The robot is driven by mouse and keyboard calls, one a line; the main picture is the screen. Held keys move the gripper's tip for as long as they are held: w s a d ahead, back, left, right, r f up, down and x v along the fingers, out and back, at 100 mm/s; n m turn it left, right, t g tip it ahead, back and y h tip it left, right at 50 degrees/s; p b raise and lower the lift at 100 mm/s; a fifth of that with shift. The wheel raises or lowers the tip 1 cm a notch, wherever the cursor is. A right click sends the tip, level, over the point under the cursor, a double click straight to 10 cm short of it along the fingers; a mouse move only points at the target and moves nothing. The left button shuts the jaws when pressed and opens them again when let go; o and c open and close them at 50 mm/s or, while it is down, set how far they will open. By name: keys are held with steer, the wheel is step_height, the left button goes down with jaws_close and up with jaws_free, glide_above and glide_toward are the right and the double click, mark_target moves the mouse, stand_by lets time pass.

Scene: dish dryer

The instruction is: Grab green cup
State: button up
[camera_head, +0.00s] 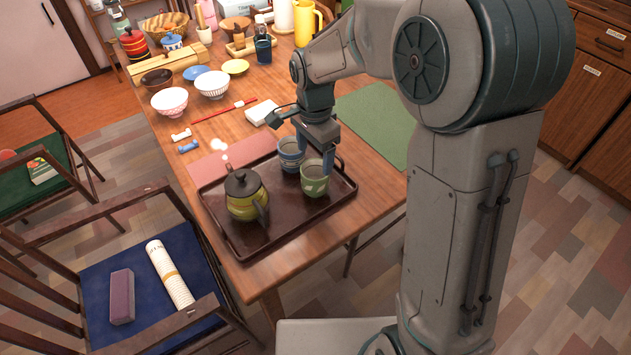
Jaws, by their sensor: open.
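The green cup (314,183) stands upright on the brown tray (262,242), near the tray's right side. It has a pale pattern on its side. My gripper (316,160) points down at the green cup, with its fingers at about the cup's rim. One finger shows at the right part of the rim; the other reaches down between the green cup and the blue cup (290,153). The jaws are open. I cannot tell whether a finger touches the cup or sits inside it. The blue cup stands just behind and left of the green cup, partly hidden by the gripper.
A green and dark teapot (244,197) stands on the tray's left part. Behind the tray are bowls (212,84), red chopsticks (224,111), a white box (259,112) and a green mat (375,122). Chairs stand at the left. My arm hides the table's right side.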

mark_target(315, 177)
step_height(315, 177, down, 8)
steer(key=shift+f+b, duration=0.2)
steer(key=shift+b, duration=0.25)
steer(key=c, duration=0.8)
